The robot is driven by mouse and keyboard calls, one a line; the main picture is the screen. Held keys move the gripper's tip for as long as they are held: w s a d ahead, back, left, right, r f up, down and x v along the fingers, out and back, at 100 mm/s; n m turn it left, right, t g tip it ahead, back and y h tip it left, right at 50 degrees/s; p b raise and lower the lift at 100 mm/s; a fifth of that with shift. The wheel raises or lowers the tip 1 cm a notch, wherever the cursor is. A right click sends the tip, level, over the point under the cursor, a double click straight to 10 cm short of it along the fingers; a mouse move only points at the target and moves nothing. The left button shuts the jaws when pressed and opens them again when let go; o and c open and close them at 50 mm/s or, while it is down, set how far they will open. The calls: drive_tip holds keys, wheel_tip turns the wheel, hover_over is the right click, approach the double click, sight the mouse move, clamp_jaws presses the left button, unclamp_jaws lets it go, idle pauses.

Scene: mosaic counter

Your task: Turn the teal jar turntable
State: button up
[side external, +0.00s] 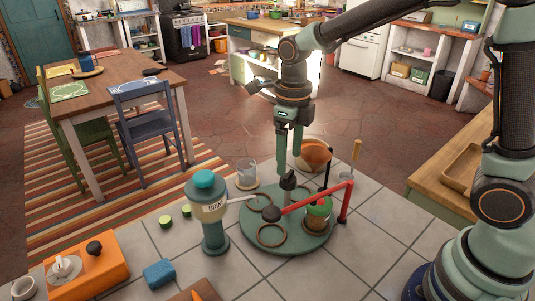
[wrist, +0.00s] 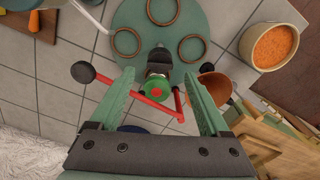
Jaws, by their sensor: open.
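The teal turntable (side external: 262,240) is a round disc on the tiled counter; it also shows in the wrist view (wrist: 128,18). Brown rings (side external: 272,235) lie on it, and a dark post (side external: 288,183) stands near its middle. A jar with a green lid (side external: 318,209) is at its right side in the side view. A red bar (side external: 318,198) with a dark knob (side external: 271,214) crosses over the disc. My gripper (side external: 288,162) points down above the post, open and empty. In the wrist view, its fingers (wrist: 159,76) frame the post and a green-and-red top from above.
A teal BRINE dispenser (side external: 214,234) stands close at left, its spout reaching over the disc. A glass (side external: 246,172) and a copper bowl (side external: 314,152) are behind. An orange box (side external: 92,272) and a blue block (side external: 159,273) sit front left. Tiles at front right are clear.

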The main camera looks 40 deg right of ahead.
sight(289, 174)
wheel_tip(289, 174, up, 8)
idle(0.5)
wheel_tip(289, 174, down, 12)
drive_tip(key=n, duration=1.8)
drive_tip(key=shift+f, duration=0.15)
clamp_jaws()
idle(1.0)
